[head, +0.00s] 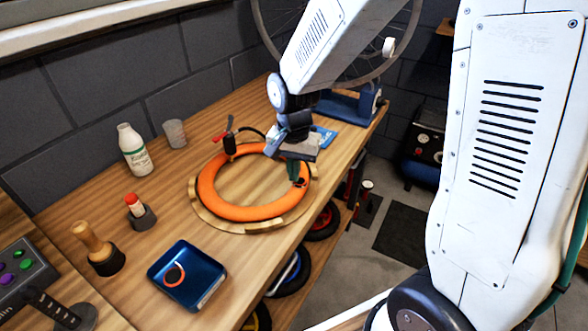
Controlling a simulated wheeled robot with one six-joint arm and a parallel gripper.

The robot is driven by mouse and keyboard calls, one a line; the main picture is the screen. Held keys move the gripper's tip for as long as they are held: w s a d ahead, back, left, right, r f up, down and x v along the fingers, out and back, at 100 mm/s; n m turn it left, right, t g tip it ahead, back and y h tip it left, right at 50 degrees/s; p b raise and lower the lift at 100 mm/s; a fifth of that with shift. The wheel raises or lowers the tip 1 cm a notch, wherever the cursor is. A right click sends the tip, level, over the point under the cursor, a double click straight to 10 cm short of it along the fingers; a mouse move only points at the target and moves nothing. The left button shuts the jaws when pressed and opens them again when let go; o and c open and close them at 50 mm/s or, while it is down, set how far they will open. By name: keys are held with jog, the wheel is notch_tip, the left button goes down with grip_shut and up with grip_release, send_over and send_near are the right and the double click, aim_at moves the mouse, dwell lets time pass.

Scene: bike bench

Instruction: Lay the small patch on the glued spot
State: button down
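An orange inner tube (216,207) lies in a ring on a round wooden board on the bench. A small dark spot (300,183) shows on the tube's right side; I cannot tell if it is glue, a patch or both. My gripper (297,178) points down at this spot, at or just above the tube. Its fingers look close together, but their tips are too small to tell if they hold anything. A blue tray (208,290) at the front holds a round dark patch with an orange rim (174,275).
A red-handled valve or pump fitting (229,143) stands at the tube's back left. A white bottle (133,150), a grey cup (175,134), a red-capped small bottle (138,211) and a wooden-handled tool (97,248) stand on the left.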

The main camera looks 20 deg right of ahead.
jog(key=c, duration=1.6)
grip_release()
jog(key=shift+c, duration=0.2)
notch_tip(320, 180, up, 8)
jog(key=shift+f, duration=0.15)
jog(key=s+d+r+n, duration=0.1)
jog(key=s+r+n, duration=0.1)
jog(key=s, duration=0.5)
jog(key=s+d+r+n+t, duration=0.1)
jog(key=s+d+r+n, duration=0.1)
jog(key=s, duration=0.6)
jog(key=s+d+r+n, duration=0.1)
jog(key=s+r+n, duration=0.3)
jog(key=s, duration=0.3)
jog(key=shift+s+d+r, duration=0.25)
jog(key=shift+d+r, duration=0.05)
jog(key=shift+r, duration=0.25)
